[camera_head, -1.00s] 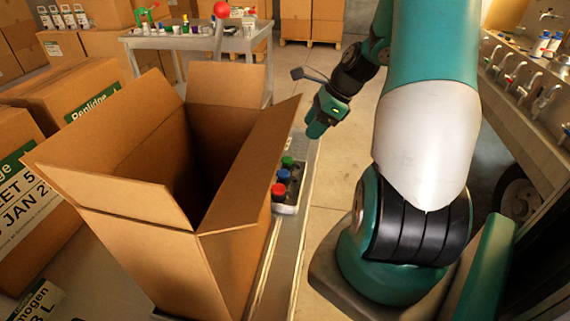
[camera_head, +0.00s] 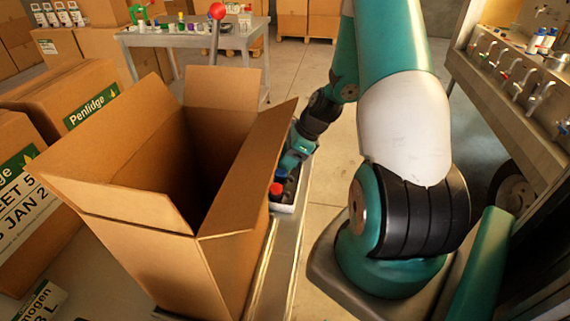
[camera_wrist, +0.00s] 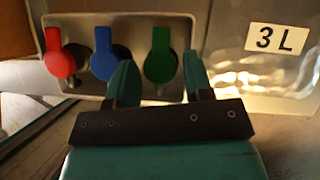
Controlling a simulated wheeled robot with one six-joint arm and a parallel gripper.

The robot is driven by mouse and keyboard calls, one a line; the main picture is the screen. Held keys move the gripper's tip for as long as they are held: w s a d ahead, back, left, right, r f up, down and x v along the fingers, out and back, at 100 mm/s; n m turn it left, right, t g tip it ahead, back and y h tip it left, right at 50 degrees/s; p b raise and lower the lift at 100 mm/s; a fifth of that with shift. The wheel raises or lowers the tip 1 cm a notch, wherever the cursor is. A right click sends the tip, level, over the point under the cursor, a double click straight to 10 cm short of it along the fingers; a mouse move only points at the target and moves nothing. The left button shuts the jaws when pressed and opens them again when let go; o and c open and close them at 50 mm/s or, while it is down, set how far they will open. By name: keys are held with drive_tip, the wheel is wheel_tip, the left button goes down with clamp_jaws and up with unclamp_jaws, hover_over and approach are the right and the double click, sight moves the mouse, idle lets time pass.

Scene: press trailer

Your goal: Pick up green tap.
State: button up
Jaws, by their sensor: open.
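The green tap (camera_wrist: 159,56) is the rightmost of three taps on a metal panel in the wrist view. The blue tap (camera_wrist: 104,54) is beside it and the red tap (camera_wrist: 56,52) is at the left. My gripper (camera_wrist: 158,78) is open, with its two fingertips on either side of the lower part of the green tap's handle in the picture. I cannot tell whether they touch it. In the head view my gripper (camera_head: 290,165) is by the tap panel (camera_head: 284,208), where the red tap (camera_head: 276,189) and blue tap (camera_head: 281,174) show and the green tap is hidden.
A large open cardboard box (camera_head: 120,205) stands just left of the taps. A "3 L" label (camera_wrist: 277,39) is right of the green tap. A bench with more taps (camera_head: 515,80) is at the right. The floor (camera_head: 325,180) behind my arm is clear.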

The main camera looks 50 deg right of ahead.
drive_tip(key=shift+c, duration=0.5)
drive_tip(key=c, duration=0.6)
